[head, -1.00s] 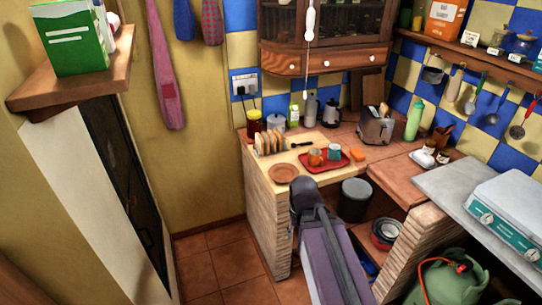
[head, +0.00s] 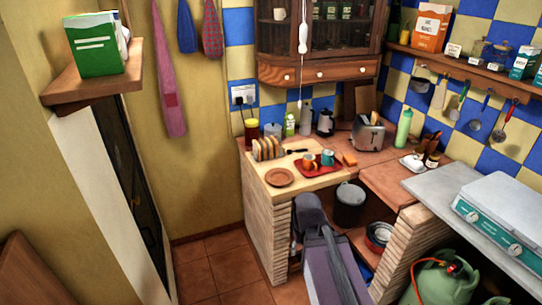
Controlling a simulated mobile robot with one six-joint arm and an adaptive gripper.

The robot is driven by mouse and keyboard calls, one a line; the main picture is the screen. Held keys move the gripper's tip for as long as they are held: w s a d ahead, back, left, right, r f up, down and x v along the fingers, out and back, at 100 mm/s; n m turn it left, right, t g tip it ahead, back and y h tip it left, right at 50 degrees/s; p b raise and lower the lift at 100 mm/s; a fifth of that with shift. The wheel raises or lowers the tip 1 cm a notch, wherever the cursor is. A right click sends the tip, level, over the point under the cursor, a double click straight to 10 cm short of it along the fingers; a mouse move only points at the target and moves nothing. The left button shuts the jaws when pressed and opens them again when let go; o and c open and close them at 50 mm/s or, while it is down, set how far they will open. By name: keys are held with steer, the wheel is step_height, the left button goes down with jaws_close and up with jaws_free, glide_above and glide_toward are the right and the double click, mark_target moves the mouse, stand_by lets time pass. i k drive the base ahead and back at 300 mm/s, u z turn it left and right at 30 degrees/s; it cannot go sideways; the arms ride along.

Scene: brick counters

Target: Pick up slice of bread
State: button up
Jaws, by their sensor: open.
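Several slices of bread (head: 268,149) stand upright in a row in a rack on the near left counter, in the head view. More bread (head: 374,118) pokes out of the slots of the metal toaster (head: 368,137) further right. My arm rises from the bottom of the view, in front of the counter and below the bread. My gripper is not visible, so I cannot see what is between its fingers. The arm is clearly apart from the bread in the picture.
A brown plate (head: 279,178) lies in front of the bread. A red tray (head: 337,164) with an orange and a teal cup sits to the right. A dark bin (head: 349,204) stands below the counter opening. Tiled floor (head: 210,268) is free at the left.

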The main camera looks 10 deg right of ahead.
mark_target(375, 117)
steer(key=z, duration=0.55)
steer(key=k, duration=0.85)
steer(key=z, duration=0.95)
steer(key=k, duration=0.6)
steer(key=z, duration=0.25)
steer(key=i, duration=1.35)
steer(key=u, duration=0.6)
steer(key=i, duration=0.75)
steer(key=u, duration=0.4)
